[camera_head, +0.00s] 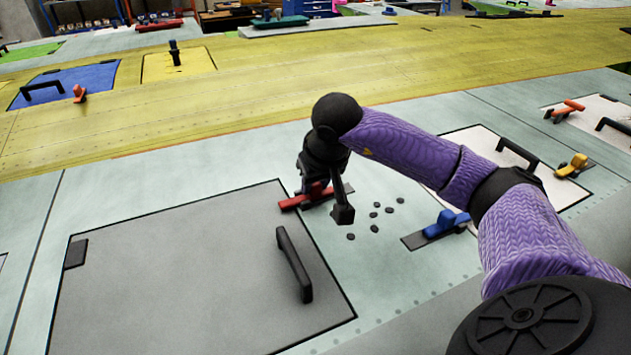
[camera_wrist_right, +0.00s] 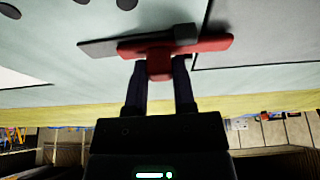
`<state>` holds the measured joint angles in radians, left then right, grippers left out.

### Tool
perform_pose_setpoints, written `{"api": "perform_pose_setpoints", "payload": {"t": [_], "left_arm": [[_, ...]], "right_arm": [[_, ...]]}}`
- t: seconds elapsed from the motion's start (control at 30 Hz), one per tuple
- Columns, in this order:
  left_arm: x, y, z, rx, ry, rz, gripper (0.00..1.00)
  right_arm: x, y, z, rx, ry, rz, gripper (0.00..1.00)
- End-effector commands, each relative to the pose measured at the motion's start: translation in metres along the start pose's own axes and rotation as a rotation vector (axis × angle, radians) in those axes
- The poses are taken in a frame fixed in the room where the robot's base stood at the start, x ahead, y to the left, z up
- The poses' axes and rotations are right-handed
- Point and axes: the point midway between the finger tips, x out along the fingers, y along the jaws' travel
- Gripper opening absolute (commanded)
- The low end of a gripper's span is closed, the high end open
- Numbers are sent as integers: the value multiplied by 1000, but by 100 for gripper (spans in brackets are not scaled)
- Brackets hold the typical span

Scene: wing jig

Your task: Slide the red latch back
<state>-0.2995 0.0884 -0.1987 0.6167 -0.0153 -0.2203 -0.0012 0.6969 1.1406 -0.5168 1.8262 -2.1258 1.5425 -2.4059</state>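The red latch (camera_head: 292,202) lies at the far right corner of the large grey panel (camera_head: 170,285). Its left end reaches over the panel's edge, and its dark base plate (camera_head: 347,188) shows to the right. My right gripper (camera_head: 318,186) points down at the latch from above, partly hiding it in the head view. The red bar (camera_wrist_right: 215,43) crosses beyond the fingertips. My left gripper is not in view.
A black handle (camera_head: 294,265) stands on the grey panel. Several dark round spots (camera_head: 375,214) and a blue latch (camera_head: 446,224) lie right of the red latch. A white panel with a yellow latch (camera_head: 571,166) is farther right.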

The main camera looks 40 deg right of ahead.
Motion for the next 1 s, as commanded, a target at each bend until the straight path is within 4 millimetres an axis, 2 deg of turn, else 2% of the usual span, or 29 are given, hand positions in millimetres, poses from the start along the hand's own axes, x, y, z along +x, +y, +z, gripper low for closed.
{"api": "perform_pose_setpoints", "payload": {"t": [0.4,1.0], "left_arm": [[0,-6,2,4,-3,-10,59],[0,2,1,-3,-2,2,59]], "right_arm": [[0,0,0,0,0,1,0],[0,0,0,0,-1,1,0]]}}
